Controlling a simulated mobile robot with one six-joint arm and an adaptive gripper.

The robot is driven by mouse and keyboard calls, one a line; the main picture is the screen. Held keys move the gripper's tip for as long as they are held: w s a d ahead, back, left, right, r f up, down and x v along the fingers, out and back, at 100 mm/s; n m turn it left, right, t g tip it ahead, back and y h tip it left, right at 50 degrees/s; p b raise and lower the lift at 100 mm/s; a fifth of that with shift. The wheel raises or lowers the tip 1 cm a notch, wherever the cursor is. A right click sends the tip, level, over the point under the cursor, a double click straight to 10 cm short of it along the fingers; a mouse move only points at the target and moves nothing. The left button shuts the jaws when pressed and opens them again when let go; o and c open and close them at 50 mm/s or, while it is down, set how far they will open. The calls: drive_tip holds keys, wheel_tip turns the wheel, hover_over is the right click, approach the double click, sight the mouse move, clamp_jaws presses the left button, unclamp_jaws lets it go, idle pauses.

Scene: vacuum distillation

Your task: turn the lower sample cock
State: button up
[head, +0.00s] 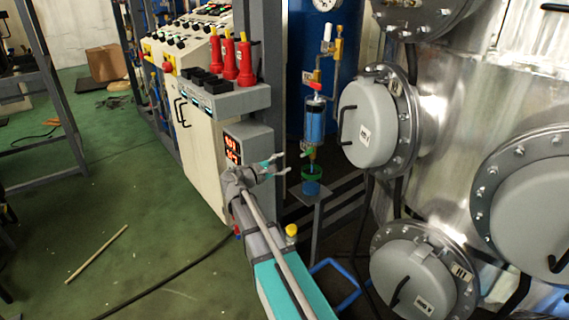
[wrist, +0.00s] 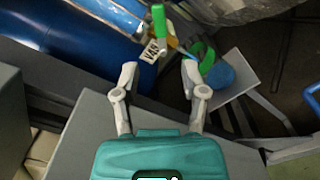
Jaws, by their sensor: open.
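The lower sample cock (head: 308,150) has a green handle and sits under the blue-filled sight cylinder (head: 315,122) in the head view. In the wrist view its green handle (wrist: 158,18) stands at the top centre, with a pale lettered tag (wrist: 150,51) just below it. My gripper (head: 285,164) is open and empty, to the left of the cock and slightly lower in the head view. In the wrist view the gripper (wrist: 159,70) has its two fingers spread, with the tag and handle beyond the gap. The fingers look apart from the handle.
A blue receiver with a green ring (head: 312,173) stands on a small grey stand (head: 318,192) below the cock. A red-handled upper cock (head: 315,86) is above. The grey control cabinet (head: 250,140) is close on the left; the flanged steel vessel (head: 440,130) is on the right.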

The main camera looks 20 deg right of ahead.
drive_tip(key=shift+d+n, duration=0.1)
drive_tip(key=shift+n, duration=0.3)
clamp_jaws()
drive_tip(key=n+g+p, duration=0.1)
drive_tip(key=n, duration=0.4)
drive_tip(key=s+d+f+n+g+y+p, duration=0.1)
drive_tip(key=n, duration=0.4)
drive_tip(key=n+g+y+p, duration=0.1)
drive_tip(key=n+g, duration=0.1)
drive_tip(key=n, duration=0.3)
drive_tip(key=shift+s+d+f+n, duration=0.2)
drive_tip(key=shift+s+f+n, duration=0.1)
drive_tip(key=shift+s, duration=0.05)
